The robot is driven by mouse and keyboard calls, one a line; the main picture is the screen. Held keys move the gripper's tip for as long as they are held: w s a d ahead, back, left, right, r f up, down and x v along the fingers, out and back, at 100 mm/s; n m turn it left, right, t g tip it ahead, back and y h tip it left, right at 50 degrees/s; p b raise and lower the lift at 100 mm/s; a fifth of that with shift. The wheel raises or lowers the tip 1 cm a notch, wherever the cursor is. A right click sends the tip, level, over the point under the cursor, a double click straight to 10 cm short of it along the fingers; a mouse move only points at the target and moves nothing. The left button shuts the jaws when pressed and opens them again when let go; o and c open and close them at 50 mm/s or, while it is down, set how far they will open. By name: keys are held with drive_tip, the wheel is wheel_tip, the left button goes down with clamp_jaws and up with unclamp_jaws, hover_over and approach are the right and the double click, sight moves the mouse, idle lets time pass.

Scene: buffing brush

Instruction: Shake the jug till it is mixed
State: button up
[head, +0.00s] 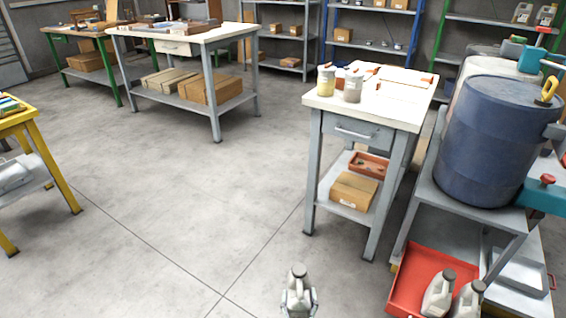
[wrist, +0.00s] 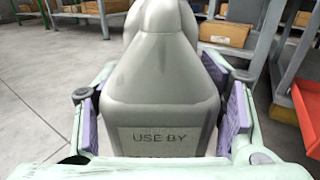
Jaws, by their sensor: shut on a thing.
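A grey jug with a dark grey cap (head: 298,279) is at the bottom middle of the head view, upright above the floor. My gripper (head: 299,301) is around its lower part. In the wrist view the same jug (wrist: 160,80) fills the middle, with "USE BY" lettering on its near face. The purple-padded fingers of my gripper (wrist: 158,118) are shut on its two sides. The jug's contents cannot be seen.
Two similar jugs (head: 438,294) stand in a red tray (head: 405,284) at lower right. A white-topped workbench (head: 395,105) holds jars. The grey floor (head: 190,200) at left and middle is clear.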

drive_tip(key=a+p, duration=0.5)
drive_tip(key=p, duration=0.1)
idle(3.0)
drive_tip(key=shift+w+r, duration=0.1)
